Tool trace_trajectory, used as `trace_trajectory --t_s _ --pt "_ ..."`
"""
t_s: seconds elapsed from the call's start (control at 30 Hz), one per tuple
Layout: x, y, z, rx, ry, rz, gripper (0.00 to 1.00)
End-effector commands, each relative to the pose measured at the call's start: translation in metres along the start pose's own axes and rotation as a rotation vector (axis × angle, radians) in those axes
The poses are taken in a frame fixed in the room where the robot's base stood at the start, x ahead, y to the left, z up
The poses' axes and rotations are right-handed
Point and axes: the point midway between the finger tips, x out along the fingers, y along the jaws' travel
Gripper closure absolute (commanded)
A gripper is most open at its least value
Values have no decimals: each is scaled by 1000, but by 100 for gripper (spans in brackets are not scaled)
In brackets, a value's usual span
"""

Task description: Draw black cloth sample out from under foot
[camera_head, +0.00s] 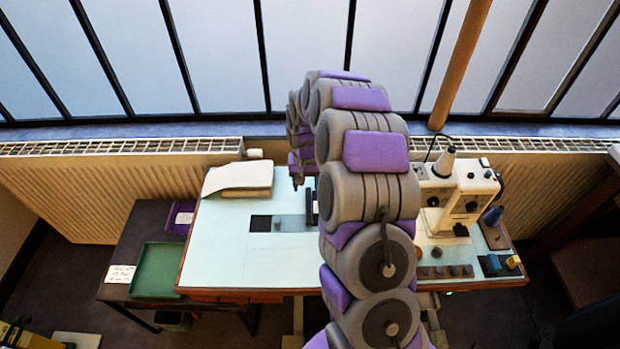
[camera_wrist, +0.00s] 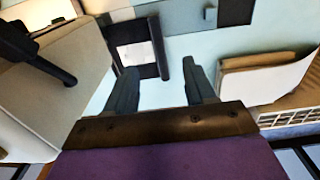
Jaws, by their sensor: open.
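A flat black patch (camera_head: 261,223) lies at the left end of a blue-grey strip on the pale table; it also shows at the top of the wrist view (camera_wrist: 235,12). A small grey block (camera_wrist: 210,13) stands on the strip beside it. A second black piece (camera_wrist: 149,68) with a white middle lies ahead of my fingers, a dark bar along its right edge. I cannot tell which black piece is the sample. The sewing machine (camera_head: 458,192) stands at the right; its foot is not clear. My gripper (camera_wrist: 161,75) is open and empty above the table.
A stack of paper or cloth (camera_head: 238,177) sits at the table's back left. Several dark blocks (camera_head: 445,271) line the front right, near blue and yellow spools (camera_head: 513,262). A green tray (camera_head: 157,270) is on the lower side table. The table's left front is clear.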

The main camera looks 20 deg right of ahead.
Motion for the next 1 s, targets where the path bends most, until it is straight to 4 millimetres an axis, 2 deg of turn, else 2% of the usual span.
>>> trace_trajectory --t_s 0.27,0.7,0.83,1.0 --pt "50 6 -2 3 -3 -7 46" --pt "128 1 1 0 -2 0 46" --pt "145 2 0 1 0 -3 46" --pt "152 3 -1 2 1 -5 46"
